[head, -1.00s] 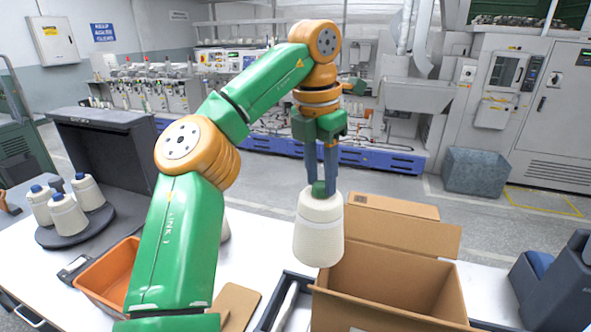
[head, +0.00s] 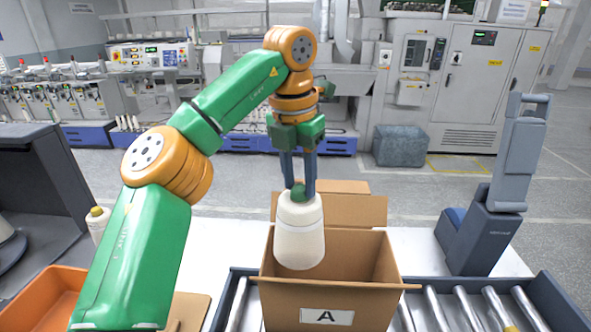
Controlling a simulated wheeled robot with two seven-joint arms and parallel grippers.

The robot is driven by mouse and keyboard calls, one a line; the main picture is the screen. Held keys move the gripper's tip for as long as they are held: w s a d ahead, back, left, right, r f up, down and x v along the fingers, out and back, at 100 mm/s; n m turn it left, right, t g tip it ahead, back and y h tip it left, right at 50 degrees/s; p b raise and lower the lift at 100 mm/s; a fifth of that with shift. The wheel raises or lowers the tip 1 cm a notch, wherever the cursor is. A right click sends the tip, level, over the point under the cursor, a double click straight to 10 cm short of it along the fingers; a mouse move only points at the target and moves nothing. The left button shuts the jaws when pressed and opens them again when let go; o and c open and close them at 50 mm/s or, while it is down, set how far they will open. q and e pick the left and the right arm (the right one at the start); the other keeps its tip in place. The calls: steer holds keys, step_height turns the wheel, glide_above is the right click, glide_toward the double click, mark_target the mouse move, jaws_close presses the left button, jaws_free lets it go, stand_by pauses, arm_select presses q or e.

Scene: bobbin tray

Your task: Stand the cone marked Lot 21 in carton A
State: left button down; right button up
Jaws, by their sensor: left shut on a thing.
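My left gripper (head: 299,186) points down and is shut on the green top of a cream yarn cone (head: 299,236). The cone hangs upright over the open cardboard carton A (head: 328,317), in front of its back wall as seen here. I see no lot mark on the cone from this side. The carton's flaps are open and its front bears a white label with a black A. I cannot tell whether the cone's base is below the carton's rim. My right gripper is not in view.
The carton stands on a roller conveyor (head: 433,309). A dark blue-grey device (head: 482,240) stands on the table to the right. An orange bin (head: 45,297) is at the lower left. Another cone with a yellow top (head: 98,222) stands partly hidden behind my left arm.

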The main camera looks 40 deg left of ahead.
arm_select(q)
step_height(320, 180, down, 7)
steer(key=shift+a+f+b, duration=0.15)
steer(key=shift+f+b, duration=0.05)
steer(key=shift+b, duration=0.2)
step_height(320, 180, down, 13)
steer(key=b, duration=0.9)
steer(key=shift+r+b, duration=0.1)
steer(key=shift+b, duration=0.2)
steer(key=shift+c, duration=1.9)
jaws_free()
steer(key=r, duration=0.5)
steer(key=s+r+p, duration=0.1)
steer(key=r, duration=0.1)
steer(key=shift+r, duration=0.15)
